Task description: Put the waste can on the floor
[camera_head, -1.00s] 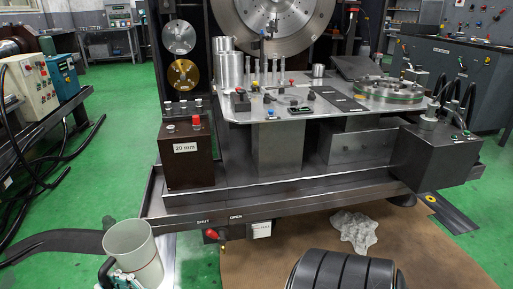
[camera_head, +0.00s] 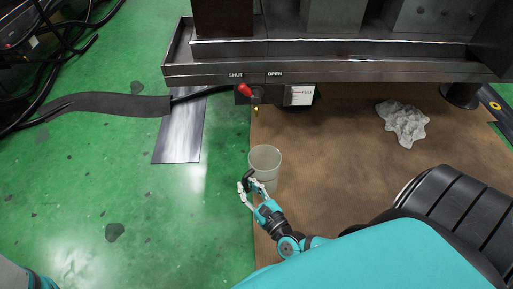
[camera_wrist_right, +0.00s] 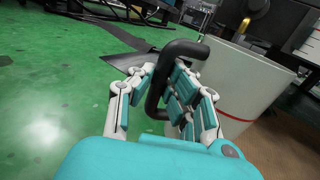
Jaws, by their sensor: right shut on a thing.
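The waste can (camera_head: 265,160) is a pale, open-topped can with a black handle. In the head view it stands upright, low, near the left edge of the brown floor sheet. In the right wrist view the can (camera_wrist_right: 245,85) fills the right side and shows a red line round it. My right gripper (camera_head: 251,184) is shut on the black handle (camera_wrist_right: 163,80), on the can's near left side. I cannot tell whether the can's base touches the floor. My left gripper is not in view.
A crumpled rag (camera_head: 403,122) lies on the brown sheet (camera_head: 335,140). Green floor (camera_head: 190,225) is open to the left.

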